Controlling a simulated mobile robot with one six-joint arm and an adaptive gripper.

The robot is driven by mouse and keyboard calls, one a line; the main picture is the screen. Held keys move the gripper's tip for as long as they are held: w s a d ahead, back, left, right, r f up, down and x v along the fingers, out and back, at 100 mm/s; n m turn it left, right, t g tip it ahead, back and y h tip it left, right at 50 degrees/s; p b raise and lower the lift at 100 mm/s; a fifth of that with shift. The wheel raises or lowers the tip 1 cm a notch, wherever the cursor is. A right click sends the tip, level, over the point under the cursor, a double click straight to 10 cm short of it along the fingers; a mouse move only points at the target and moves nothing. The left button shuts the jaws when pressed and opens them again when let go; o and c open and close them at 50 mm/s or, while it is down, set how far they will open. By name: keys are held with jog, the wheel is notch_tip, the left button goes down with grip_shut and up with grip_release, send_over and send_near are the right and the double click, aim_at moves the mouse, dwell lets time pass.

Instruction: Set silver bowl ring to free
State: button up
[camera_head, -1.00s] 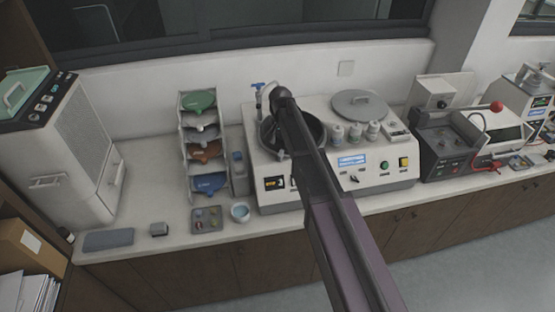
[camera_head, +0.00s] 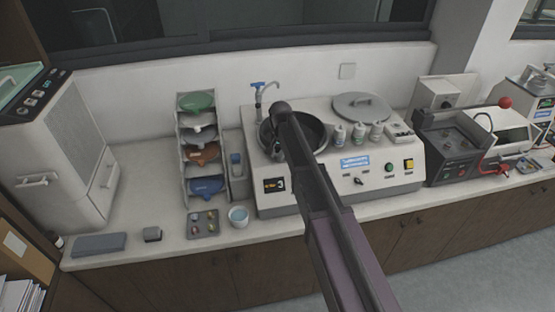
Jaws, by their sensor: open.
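The silver bowl (camera_head: 316,129) is set in the left part of the white bench machine (camera_head: 345,178). Its rim shows on the right and at the back. My dark arm crosses the picture from the bottom, and its far end is over the bowl, covering much of the rim and inside. The ring's setting cannot be read at this size. A blue-handled tap (camera_head: 260,91) stands at the back left of the bowl.
A round grey lid (camera_head: 361,105) and several small bottles (camera_head: 358,132) are on the machine right of the bowl. A rack of coloured trays (camera_head: 203,150) stands left. A small cup (camera_head: 238,216) and a sample tray (camera_head: 202,224) lie in front.

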jog(key=shift+f, duration=0.15)
grip_shut()
jog(key=shift+w+d, duration=0.1)
jog(key=shift+w, duration=0.05)
dwell(0.4)
